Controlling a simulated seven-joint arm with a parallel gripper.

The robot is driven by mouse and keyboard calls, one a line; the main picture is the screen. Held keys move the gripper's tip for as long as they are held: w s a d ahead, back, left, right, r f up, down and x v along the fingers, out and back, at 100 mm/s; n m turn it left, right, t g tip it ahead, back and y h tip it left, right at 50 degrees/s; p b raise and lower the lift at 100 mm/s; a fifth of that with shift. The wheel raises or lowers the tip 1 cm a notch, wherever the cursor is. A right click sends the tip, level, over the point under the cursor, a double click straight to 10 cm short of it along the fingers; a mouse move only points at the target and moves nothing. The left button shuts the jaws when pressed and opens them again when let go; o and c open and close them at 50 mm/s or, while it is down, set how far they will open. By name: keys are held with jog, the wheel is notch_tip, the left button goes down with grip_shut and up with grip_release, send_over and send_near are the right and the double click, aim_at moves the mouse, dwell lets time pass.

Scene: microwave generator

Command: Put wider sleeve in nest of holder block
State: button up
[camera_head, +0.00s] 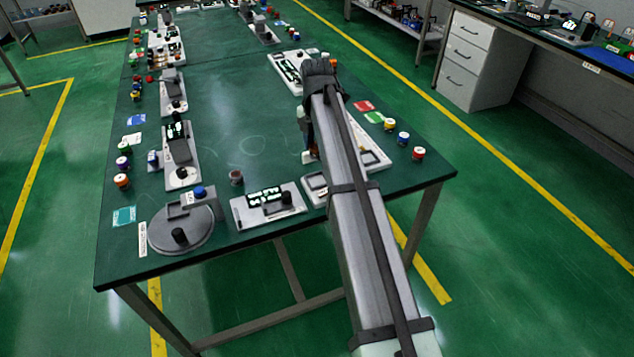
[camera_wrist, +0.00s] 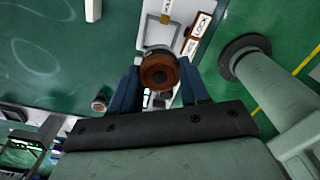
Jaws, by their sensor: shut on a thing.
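My gripper (camera_wrist: 159,78) is shut on a brown, copper-coloured sleeve (camera_wrist: 158,70), between two dark blue fingers in the wrist view. The sleeve's round end with its dark bore faces the camera. In the head view my arm hides most of the gripper and sleeve. A second, smaller-looking sleeve (camera_wrist: 101,103) stands apart on the green table; it also shows in the head view (camera_head: 236,177).
A pale plate with a black panel (camera_head: 268,206) and a round grey stand (camera_head: 181,235) sit near the table's front edge. Several coloured spools (camera_head: 418,154) line the right side. The middle of the green table (camera_head: 240,110) is clear.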

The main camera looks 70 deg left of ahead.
jog(key=shift+f, duration=0.4)
send_near(317, 184)
jog(key=shift+a+f, duration=0.15)
jog(key=shift+f, duration=1.2)
jog(key=shift+a+f, duration=0.15)
jog(key=shift+f, duration=1.2)
jog(key=shift+d+f, duration=0.1)
jog(key=shift+f, duration=0.3)
jog(key=shift+d+f, duration=0.1)
jog(key=shift+f, duration=0.2)
jog(key=o, duration=0.9)
jog(key=shift+r, duration=0.1)
jog(key=r, duration=1.3)
jog(key=shift+a+r, duration=0.15)
jog(key=shift+a, duration=0.05)
